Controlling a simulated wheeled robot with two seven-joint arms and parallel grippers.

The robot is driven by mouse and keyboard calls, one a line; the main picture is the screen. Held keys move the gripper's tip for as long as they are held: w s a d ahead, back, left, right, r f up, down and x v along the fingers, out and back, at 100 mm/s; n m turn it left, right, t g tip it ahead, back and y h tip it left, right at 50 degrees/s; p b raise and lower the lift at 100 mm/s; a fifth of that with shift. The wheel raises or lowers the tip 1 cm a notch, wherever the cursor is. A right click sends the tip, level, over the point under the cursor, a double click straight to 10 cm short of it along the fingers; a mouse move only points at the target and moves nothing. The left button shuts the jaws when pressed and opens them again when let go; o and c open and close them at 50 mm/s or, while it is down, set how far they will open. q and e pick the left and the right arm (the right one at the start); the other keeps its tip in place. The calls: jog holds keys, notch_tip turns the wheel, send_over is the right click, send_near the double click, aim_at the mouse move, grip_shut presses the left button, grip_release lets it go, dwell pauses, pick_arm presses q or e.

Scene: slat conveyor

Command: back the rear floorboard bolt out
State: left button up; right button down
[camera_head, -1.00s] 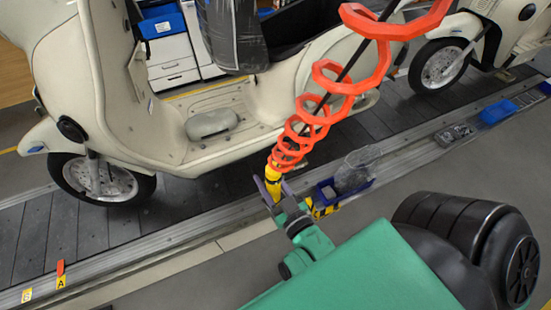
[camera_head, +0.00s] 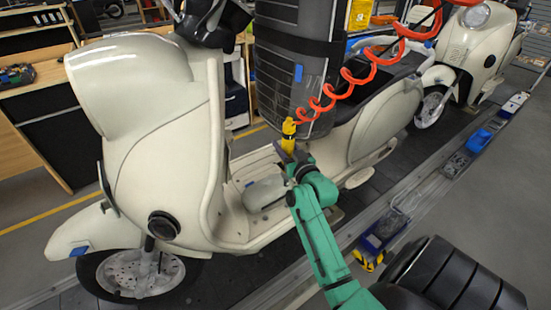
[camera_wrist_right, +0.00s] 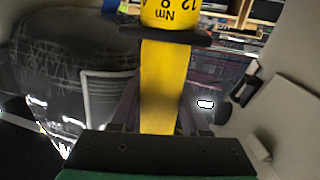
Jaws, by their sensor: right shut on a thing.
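My right gripper (camera_head: 291,160) is shut on a yellow driver (camera_head: 289,134) that hangs on a red coiled hose (camera_head: 345,84). In the right wrist view the driver (camera_wrist_right: 163,85) stands between the fingers, with a dial marked "Nm" on its body. The gripper is over the floorboard (camera_head: 232,222) of the near cream scooter (camera_head: 150,130), between its leg shield and seat. I cannot make out the rear floorboard bolt in either view; the tool's working tip is not clear either. My left gripper is not in view.
A pale grey lump (camera_head: 264,193) lies on the floorboard beside my right arm. A second scooter (camera_head: 470,48) stands behind at right.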

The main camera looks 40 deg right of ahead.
jog(key=f+b, duration=0.1)
jog(key=s+d+f+b, duration=0.1)
jog(key=f, duration=0.1)
jog(key=shift+d+b, duration=0.1)
jog(key=shift+b, duration=0.3)
pick_arm(q)
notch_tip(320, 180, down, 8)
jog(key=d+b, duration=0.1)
jog(key=b, duration=0.4)
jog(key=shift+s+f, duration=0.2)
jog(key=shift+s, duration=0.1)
pick_arm(e)
notch_tip(320, 180, down, 6)
jog(key=shift+w+a+f, duration=0.15)
jog(key=shift+w+a, duration=0.1)
jog(key=shift+a, duration=0.05)
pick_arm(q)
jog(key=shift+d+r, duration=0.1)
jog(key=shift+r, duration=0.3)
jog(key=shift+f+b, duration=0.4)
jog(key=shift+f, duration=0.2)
pick_arm(e)
jog(key=shift+s+f, duration=0.1)
jog(key=shift+f, duration=0.75)
